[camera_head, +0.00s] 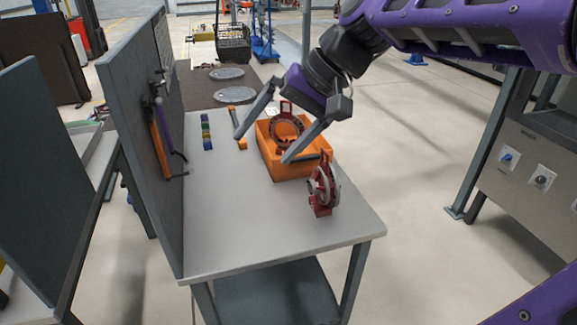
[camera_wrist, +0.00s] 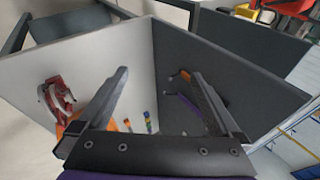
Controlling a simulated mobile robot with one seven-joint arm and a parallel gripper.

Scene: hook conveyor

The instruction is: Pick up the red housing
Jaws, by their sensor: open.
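A red housing (camera_head: 322,189) with a grey ring-shaped part stands upright on the grey table (camera_head: 235,225), near its right edge. It also shows at the left in the wrist view (camera_wrist: 57,95), outside my fingers. A second red ring-shaped piece (camera_head: 286,130) is in the orange bin (camera_head: 297,170) behind it, partly hidden by the bin and my finger. In the wrist view my gripper (camera_wrist: 160,73) points toward the table and the panel, with nothing between the fingers.
A tall grey panel (camera_head: 150,150) with hanging tools (camera_head: 163,130) borders the table's left side. Several small coloured blocks (camera_head: 206,132) and an orange-handled tool (camera_head: 236,128) lie toward the back. The table's front and middle are clear.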

